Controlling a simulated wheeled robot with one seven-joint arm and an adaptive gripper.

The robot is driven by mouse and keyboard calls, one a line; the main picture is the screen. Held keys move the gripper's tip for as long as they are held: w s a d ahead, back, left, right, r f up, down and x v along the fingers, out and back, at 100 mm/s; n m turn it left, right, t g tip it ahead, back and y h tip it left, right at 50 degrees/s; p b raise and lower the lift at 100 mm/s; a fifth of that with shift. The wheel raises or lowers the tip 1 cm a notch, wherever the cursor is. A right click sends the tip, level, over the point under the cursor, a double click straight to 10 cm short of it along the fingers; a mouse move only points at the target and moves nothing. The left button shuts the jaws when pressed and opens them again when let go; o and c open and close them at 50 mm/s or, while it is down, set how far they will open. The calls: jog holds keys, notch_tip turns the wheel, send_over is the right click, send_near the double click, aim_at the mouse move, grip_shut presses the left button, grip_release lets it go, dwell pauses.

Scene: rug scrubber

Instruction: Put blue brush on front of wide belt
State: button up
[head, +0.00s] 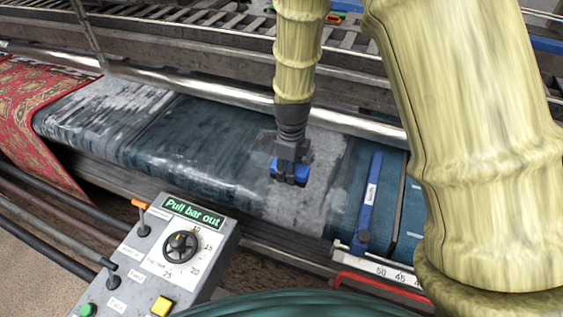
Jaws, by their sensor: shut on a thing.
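My gripper (289,178) hangs pointing down over the right part of the wide belt (200,142). It is shut on a small blue object, which looks like the blue brush (302,174); the gripper hides much of it. The wide belt is dark teal, wet-looking, with whitish foam at its left end and a pale grey patch under and around my gripper. The brush is over this patch, nearer the belt's front edge than its rear roller. I cannot tell whether it touches the belt.
A blue labelled bar (369,205) lies along the belt's right side, near a white numbered scale (383,270) and red rail. A grey control box (165,255) reading "Pull bar out" stands in front. A red patterned rug (40,120) hangs at left. A metal roller (190,92) runs behind.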

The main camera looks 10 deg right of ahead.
jog(key=w, duration=0.2)
jog(key=w+a+p, duration=0.1)
jog(key=w, duration=0.1)
jog(key=shift+w+f, duration=0.1)
jog(key=shift+f, duration=0.25)
jog(key=shift+w+a, duration=0.1)
jog(key=shift+w, duration=0.2)
jog(key=shift+a+r, duration=0.1)
jog(key=shift+s+r, duration=0.15)
jog(key=shift+s, duration=0.2)
jog(key=shift+s+a+p, duration=0.1)
jog(key=shift+p, duration=0.3)
jog(key=f, duration=0.1)
jog(key=w+f+p, duration=0.1)
jog(key=f, duration=0.1)
jog(key=shift+w+f, duration=0.1)
jog(key=shift+f, duration=0.25)
jog(key=shift+s, duration=0.35)
jog(key=shift+w, duration=0.1)
